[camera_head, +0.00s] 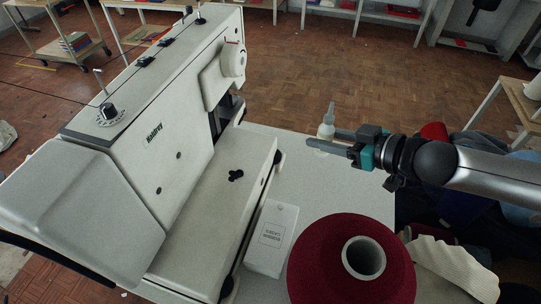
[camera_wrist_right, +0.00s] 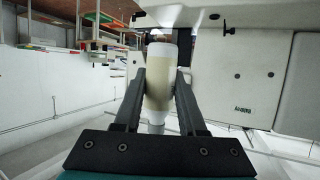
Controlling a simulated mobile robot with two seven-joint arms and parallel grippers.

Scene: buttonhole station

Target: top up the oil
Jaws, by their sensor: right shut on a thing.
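A small pale bottle (camera_head: 326,128) with a thin nozzle pointing up is held upright between the fingers of my right gripper (camera_head: 332,139). The gripper is shut on it above the right part of the white table. In the right wrist view the bottle (camera_wrist_right: 158,85) shows cream-coloured contents between the two dark fingers (camera_wrist_right: 160,90). The white sewing machine (camera_head: 150,130) stands to the left, apart from the bottle. Its dial (camera_head: 108,111) and handwheel-like knob (camera_head: 233,59) show. I cannot make out an oil port. My left gripper is not in view.
A dark red thread cone (camera_head: 320,265) stands at the front of the table (camera_head: 350,190). Pale cloth (camera_head: 455,268) lies at the lower right. The table between machine and gripper is clear.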

